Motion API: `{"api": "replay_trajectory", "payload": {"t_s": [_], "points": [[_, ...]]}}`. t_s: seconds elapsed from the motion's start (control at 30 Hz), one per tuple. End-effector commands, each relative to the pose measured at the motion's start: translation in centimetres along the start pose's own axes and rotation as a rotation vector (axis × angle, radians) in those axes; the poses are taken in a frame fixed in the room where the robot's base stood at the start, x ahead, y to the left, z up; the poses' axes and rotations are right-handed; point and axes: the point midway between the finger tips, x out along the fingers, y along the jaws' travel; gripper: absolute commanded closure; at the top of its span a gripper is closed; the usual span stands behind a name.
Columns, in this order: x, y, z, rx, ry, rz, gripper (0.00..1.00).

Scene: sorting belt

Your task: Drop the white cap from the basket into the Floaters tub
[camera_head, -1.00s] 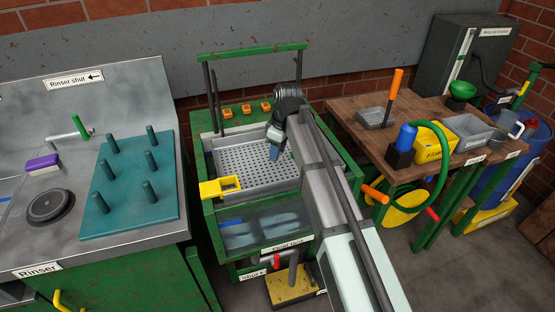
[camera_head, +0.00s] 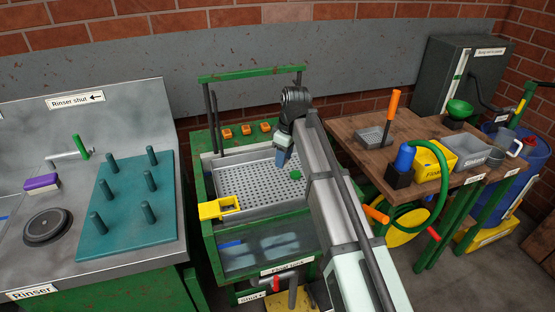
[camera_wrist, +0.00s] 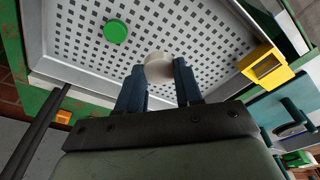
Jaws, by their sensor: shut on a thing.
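The white cap (camera_wrist: 158,68) sits between the fingertips of my gripper (camera_wrist: 160,80) in the wrist view. The gripper is shut on it, over the perforated floor of the grey basket (camera_wrist: 62,73). In the head view my gripper (camera_head: 282,160) is over the back part of the basket (camera_head: 230,180), and the cap cannot be made out there. The yellow tub (camera_head: 437,160) on the wooden table at right has a label starting with F, only partly legible; it appears to be the Floaters tub.
A green cap (camera_head: 296,174) lies on the basket floor, also seen in the wrist view (camera_wrist: 115,31). A yellow holder (camera_head: 220,208) hangs at the basket's front left corner. A grey Sinkers tub (camera_head: 470,152), a blue bottle (camera_head: 405,157) and an orange-handled tool (camera_head: 392,110) stand near the yellow tub.

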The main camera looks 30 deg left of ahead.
Motion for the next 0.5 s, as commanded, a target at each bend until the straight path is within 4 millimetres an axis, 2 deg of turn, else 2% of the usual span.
{"api": "replay_trajectory", "payload": {"t_s": [0.03, 0.17, 0.5], "points": [[-0.2, 1.5, 0.6, 0.021, 0.000, 0.003, 0.92], [-0.8, 5.6, 3.0, 0.085, 0.000, 0.013, 0.92], [-2.7, 16.2, 11.5, 0.267, 0.000, 0.040, 0.92]]}}
